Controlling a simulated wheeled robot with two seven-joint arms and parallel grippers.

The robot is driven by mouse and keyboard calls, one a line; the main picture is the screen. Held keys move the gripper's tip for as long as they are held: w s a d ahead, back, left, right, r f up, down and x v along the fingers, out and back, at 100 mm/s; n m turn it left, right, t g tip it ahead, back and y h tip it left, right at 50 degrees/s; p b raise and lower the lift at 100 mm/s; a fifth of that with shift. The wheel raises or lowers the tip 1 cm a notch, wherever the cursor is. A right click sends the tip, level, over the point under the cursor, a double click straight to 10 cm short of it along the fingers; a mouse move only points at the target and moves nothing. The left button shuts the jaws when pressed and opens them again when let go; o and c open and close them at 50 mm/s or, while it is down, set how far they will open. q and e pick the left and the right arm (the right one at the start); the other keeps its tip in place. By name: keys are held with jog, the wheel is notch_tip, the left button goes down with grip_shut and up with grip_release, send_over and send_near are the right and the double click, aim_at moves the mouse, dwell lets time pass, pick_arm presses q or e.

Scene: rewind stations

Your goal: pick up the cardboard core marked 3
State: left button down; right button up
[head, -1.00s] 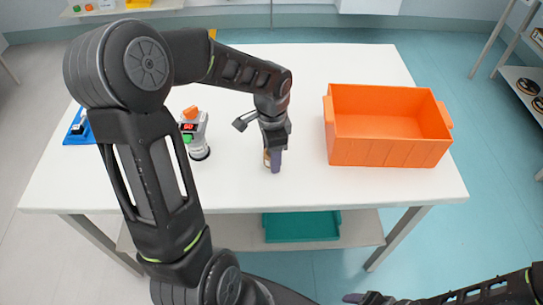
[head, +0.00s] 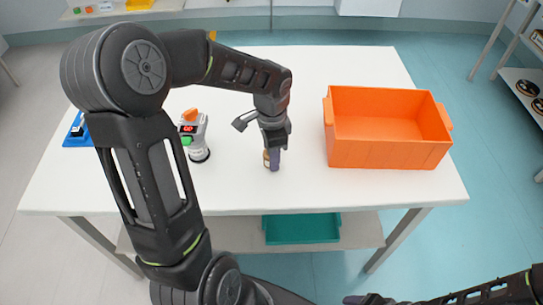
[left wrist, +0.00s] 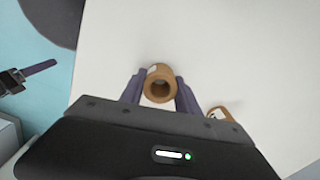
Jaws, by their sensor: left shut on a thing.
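A brown cardboard core (left wrist: 159,72) with a pale label stands between the two purple fingers of my left gripper (left wrist: 160,92) in the left wrist view. My left gripper is shut on it. The number on the label is too small to read. In the head view my left gripper (head: 272,160) is low over the front middle of the white table, and only a sliver of the core shows beside the finger. A second brown core (left wrist: 222,114) stands to the right in the left wrist view, partly hidden by my gripper body. My right gripper (head: 354,299) is at the bottom edge, off the table.
An orange crate (head: 385,154) stands on the right of the white table (head: 300,190), empty as far as I see. A blue tray (head: 72,140) lies far left. A teal bin (head: 300,228) sits below.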

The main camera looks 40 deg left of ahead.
pick_arm(q)
notch_tip(320, 180, up, 9)
jog(key=shift+r, duration=0.2)
dwell(0.7)
